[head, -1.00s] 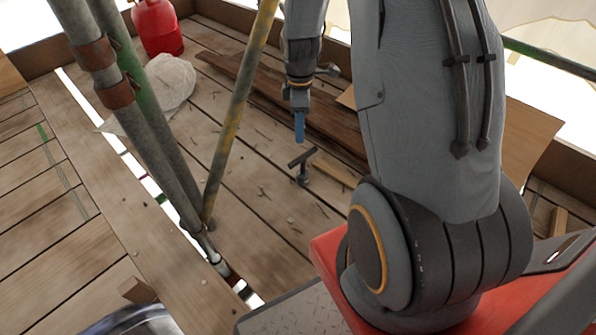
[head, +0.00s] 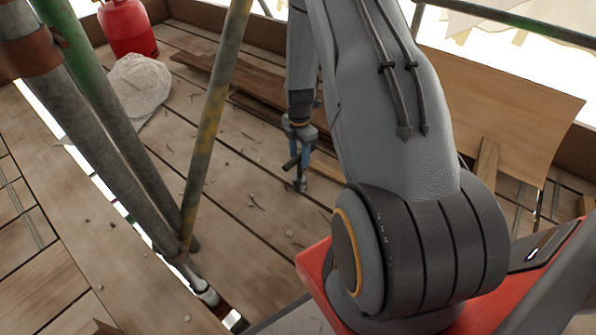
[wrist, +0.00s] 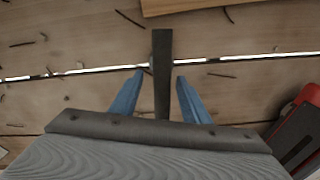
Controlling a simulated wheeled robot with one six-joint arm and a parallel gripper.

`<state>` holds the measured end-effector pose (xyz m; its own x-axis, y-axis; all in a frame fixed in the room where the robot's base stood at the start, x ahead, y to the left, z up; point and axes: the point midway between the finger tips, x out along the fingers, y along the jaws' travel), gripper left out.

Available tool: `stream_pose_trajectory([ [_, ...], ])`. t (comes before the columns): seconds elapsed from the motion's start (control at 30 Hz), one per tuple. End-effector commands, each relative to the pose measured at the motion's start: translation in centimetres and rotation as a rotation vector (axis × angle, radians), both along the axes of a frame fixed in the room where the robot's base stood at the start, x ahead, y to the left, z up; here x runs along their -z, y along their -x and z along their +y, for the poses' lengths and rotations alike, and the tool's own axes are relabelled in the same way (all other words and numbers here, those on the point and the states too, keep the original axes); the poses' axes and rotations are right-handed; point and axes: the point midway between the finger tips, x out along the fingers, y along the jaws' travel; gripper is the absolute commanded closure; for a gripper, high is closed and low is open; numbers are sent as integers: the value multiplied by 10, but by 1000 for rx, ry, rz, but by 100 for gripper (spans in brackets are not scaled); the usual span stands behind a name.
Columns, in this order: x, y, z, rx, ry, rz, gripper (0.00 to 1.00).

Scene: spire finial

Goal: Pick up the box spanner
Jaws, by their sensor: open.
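The box spanner (head: 300,184) stands upright on the plank deck, a dark tool with a crossbar on top. In the wrist view its dark crossbar (wrist: 162,50) runs lengthwise between the two blue fingers. My gripper (head: 305,158) is down at the crossbar, and in the wrist view the open gripper (wrist: 160,79) has one finger on each side of the bar. A gap shows between the bar and each finger. The spanner's lower part is hidden beneath the bar in the wrist view.
Scaffold poles (head: 207,120) rise to the left of the arm. A red gas bottle (head: 128,30) and a pale crumpled sack (head: 138,85) are at the back left. Dark boards (head: 225,75) lie behind the spanner.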

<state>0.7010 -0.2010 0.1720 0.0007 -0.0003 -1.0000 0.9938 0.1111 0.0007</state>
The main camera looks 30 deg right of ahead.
Motion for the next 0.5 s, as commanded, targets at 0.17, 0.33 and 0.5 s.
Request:
stream_pose_trajectory([
  [0.17, 14, 0, 0, 1, 0, 1, 58],
  [0.33, 27, 1, 1, 0, -1, 2, 58],
  [0.5, 47, 2, 0, 1, -1, 1, 58],
])
